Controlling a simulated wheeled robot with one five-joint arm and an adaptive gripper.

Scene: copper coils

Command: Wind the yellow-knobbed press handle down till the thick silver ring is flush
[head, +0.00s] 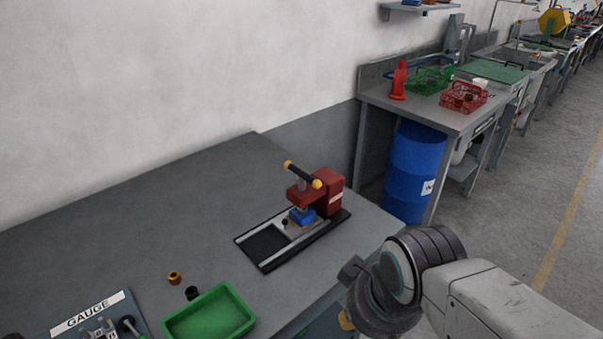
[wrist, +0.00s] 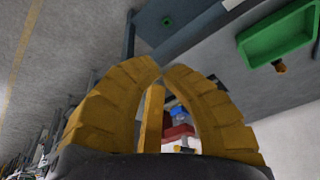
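The red press (head: 329,190) stands on the grey bench. Its black handle bar (head: 302,173) slants across the top, with a yellow knob (head: 288,164) at one end and another yellow knob (head: 317,184) at the other. A blue block (head: 302,215) sits under the press head. I cannot make out the thick silver ring. My gripper has yellow segmented fingers (wrist: 166,66); their tips curve close together with a small gap, and I see nothing held. The gripper is at the lower right of the head view, mostly hidden by my arm, apart from the press. Red and blue press parts (wrist: 178,131) show between the fingers.
A black tray base (head: 266,244) extends from the press. A green bin (head: 210,315), a copper ring (head: 174,278), a black ring (head: 192,293) and a gauge board (head: 95,318) lie to the left. A blue barrel (head: 410,172) stands beyond the bench. The bench behind is clear.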

